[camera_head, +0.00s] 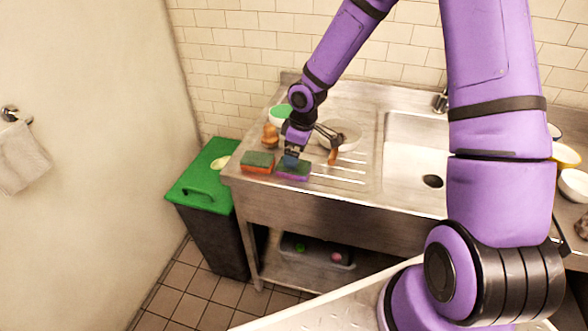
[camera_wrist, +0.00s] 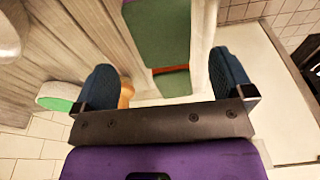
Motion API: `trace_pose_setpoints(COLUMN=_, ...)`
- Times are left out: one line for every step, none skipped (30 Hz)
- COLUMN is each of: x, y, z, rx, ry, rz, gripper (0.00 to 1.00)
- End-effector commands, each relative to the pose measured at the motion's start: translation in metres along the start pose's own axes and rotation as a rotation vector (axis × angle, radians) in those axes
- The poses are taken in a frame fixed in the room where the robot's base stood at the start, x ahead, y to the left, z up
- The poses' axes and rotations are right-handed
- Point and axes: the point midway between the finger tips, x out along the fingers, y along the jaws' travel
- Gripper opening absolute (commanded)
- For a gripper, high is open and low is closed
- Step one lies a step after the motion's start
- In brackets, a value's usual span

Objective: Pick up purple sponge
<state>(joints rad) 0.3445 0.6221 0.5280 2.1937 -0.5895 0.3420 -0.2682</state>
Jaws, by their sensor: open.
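The purple sponge (camera_head: 293,172) has a dark green top and lies flat on the ribbed drainboard near the sink unit's front edge. In the wrist view its green top (camera_wrist: 158,35) with a purple side fills the upper middle. My gripper (camera_head: 291,161) is right over the sponge, pointing down. In the wrist view my gripper (camera_wrist: 165,80) is open, its two blue fingers wide apart and nothing held. The sponge lies in line with the gap between them; I cannot tell whether the fingers touch it.
An orange sponge with a green top (camera_head: 257,161) lies just left of the purple one. A green-lidded bin (camera_head: 205,178) stands left of the counter.

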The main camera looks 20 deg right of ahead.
Motion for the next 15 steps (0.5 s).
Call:
trace_pose_setpoints(x=0.003, y=0.0, z=0.0, rx=-0.002, ry=0.0, rz=0.0, gripper=0.99)
trace_pose_setpoints(x=0.004, y=0.0, z=0.0, rx=-0.002, ry=-0.001, rz=0.0, gripper=0.99)
trace_pose_setpoints(x=0.006, y=-0.001, z=0.0, rx=-0.002, ry=-0.001, rz=0.0, gripper=0.99)
trace_pose_setpoints(x=0.008, y=-0.001, z=0.001, rx=-0.001, ry=-0.002, rz=-0.001, gripper=0.99)
trace_pose_setpoints(x=0.011, y=-0.001, z=0.001, rx=0.0, ry=-0.002, rz=-0.001, gripper=0.99)
trace_pose_setpoints(x=0.016, y=-0.002, z=0.001, rx=-0.001, ry=-0.002, rz=-0.001, gripper=0.99)
trace_pose_setpoints(x=0.021, y=-0.003, z=0.002, rx=-0.003, ry=-0.002, rz=-0.002, gripper=0.99)
trace_pose_setpoints(x=0.025, y=-0.003, z=0.002, rx=-0.002, ry=-0.003, rz=-0.002, gripper=0.99)
trace_pose_setpoints(x=0.031, y=-0.004, z=0.003, rx=-0.002, ry=-0.003, rz=-0.002, gripper=0.99)
trace_pose_setpoints(x=0.035, y=-0.004, z=0.003, rx=-0.003, ry=-0.002, rz=-0.002, gripper=0.99)
trace_pose_setpoints(x=0.039, y=-0.004, z=0.003, rx=-0.002, ry=-0.003, rz=-0.002, gripper=0.99)
trace_pose_setpoints(x=0.044, y=-0.004, z=0.003, rx=-0.001, ry=-0.002, rz=-0.002, gripper=0.99)
trace_pose_setpoints(x=0.047, y=-0.004, z=0.003, rx=-0.001, ry=-0.002, rz=-0.001, gripper=0.99)
trace_pose_setpoints(x=0.05, y=-0.004, z=0.003, rx=-0.002, ry=-0.001, rz=0.0, gripper=0.99)
trace_pose_setpoints(x=0.052, y=-0.004, z=0.003, rx=-0.002, ry=-0.001, rz=0.0, gripper=0.99)
